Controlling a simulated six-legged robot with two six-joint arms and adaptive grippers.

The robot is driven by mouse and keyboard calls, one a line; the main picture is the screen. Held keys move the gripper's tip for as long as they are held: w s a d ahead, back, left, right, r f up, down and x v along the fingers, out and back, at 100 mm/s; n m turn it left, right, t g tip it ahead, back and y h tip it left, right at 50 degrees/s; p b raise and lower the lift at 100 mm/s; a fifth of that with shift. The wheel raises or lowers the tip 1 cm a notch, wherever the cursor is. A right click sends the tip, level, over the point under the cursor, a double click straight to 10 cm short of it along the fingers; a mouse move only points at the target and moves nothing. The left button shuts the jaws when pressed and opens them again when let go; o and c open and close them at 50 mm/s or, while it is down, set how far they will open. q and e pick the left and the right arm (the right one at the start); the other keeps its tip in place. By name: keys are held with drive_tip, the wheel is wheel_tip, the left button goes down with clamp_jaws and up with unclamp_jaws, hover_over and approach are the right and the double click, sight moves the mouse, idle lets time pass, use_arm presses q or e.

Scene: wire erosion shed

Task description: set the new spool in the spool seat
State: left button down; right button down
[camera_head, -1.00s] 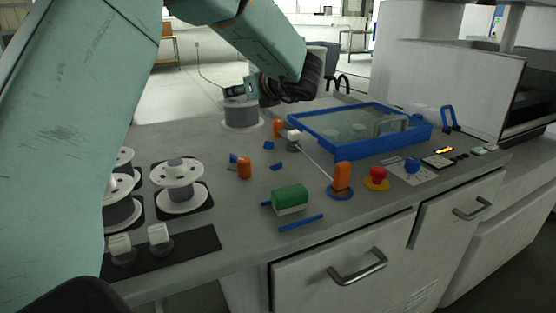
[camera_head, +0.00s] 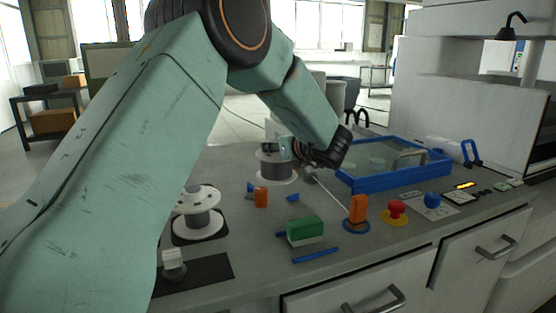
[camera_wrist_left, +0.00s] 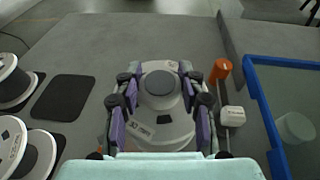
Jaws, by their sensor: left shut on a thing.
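My left gripper (camera_head: 288,150) is shut on a white-flanged spool with a grey core (camera_head: 276,167), upright at the back middle of the bench. In the left wrist view the fingers of my left gripper (camera_wrist_left: 160,122) stand on both sides of the spool (camera_wrist_left: 160,82). I cannot tell whether its lower flange touches the bench. No spool seat can be made out; the area under the held spool is hidden. Another spool (camera_head: 199,222) stands on a dark mat at the left, and two spools (camera_wrist_left: 12,82) (camera_wrist_left: 24,158) show in the wrist view. My right gripper is not in view.
A blue-framed tank (camera_head: 390,182) stands right of the held spool. An orange piece (camera_wrist_left: 221,70) and a white block (camera_wrist_left: 232,116) are close beside it. A green block (camera_head: 305,231), orange handle (camera_head: 358,208) and red button (camera_head: 396,207) stand nearer. An empty dark mat (camera_wrist_left: 62,97) lies left.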

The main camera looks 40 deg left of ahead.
sight(277, 158)
use_arm(q)
drive_tip(key=f, duration=0.3)
drive_tip(key=shift+w+a+f, duration=0.2)
drive_tip(key=shift+f, duration=0.05)
drive_tip(key=shift+d, duration=0.1)
drive_tip(key=shift+s+d+r+b, duration=0.1)
drive_tip(key=shift+s+r+b, duration=0.05)
drive_tip(key=shift+b, duration=0.15)
drive_tip(key=c, duration=1.2)
unclamp_jaws()
drive_tip(key=shift+f, duration=0.35)
drive_tip(key=o, duration=0.4)
drive_tip(key=shift+r, duration=0.1)
